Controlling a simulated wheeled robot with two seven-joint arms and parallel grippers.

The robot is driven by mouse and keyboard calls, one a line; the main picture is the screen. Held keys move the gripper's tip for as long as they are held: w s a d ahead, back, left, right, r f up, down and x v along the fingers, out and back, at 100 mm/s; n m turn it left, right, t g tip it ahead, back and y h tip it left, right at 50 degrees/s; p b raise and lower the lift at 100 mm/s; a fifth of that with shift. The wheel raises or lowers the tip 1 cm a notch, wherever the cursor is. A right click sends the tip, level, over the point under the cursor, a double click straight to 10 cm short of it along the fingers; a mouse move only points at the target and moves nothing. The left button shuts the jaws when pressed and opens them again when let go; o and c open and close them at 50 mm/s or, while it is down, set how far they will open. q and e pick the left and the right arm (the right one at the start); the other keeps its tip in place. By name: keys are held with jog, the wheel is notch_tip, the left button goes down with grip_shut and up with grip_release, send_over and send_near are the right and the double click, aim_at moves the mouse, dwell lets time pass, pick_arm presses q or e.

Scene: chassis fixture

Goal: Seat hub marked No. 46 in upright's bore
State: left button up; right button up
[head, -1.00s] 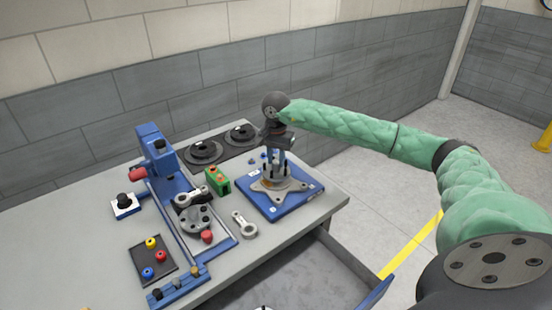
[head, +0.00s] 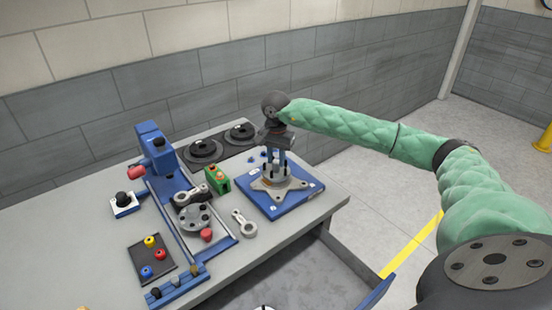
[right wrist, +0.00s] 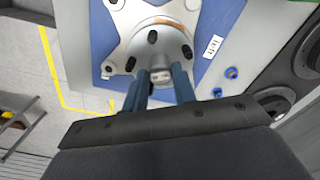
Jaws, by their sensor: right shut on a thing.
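My right gripper (head: 275,160) reaches down over the upright (head: 294,184), a pale star-shaped plate on a blue base. Its two blue fingers are shut on a grey hub (right wrist: 168,42), a round flange with dark studs. The hub is upright over the middle of the plate; its underside is hidden, so I cannot tell how deep it sits in the bore. A small label shows between the fingers in the right wrist view, too small to read. A second grey studded disc (head: 196,217) lies on the blue fixture at left. My left gripper is out of view.
The blue base plate (head: 312,190) lies near the table's right edge. Left of it are a green block (head: 224,184), a loose grey link (head: 243,223) and a blue press-like fixture (head: 156,150). Two black discs (head: 204,150) stand behind. An open drawer (head: 325,270) is below the front edge.

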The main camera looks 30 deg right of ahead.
jog(key=shift+f+b, duration=0.1)
jog(key=shift+b, duration=0.2)
jog(key=o, duration=0.7)
jog(key=shift+r, duration=1.5)
jog(key=o, duration=0.5)
jog(key=shift+o, duration=0.2)
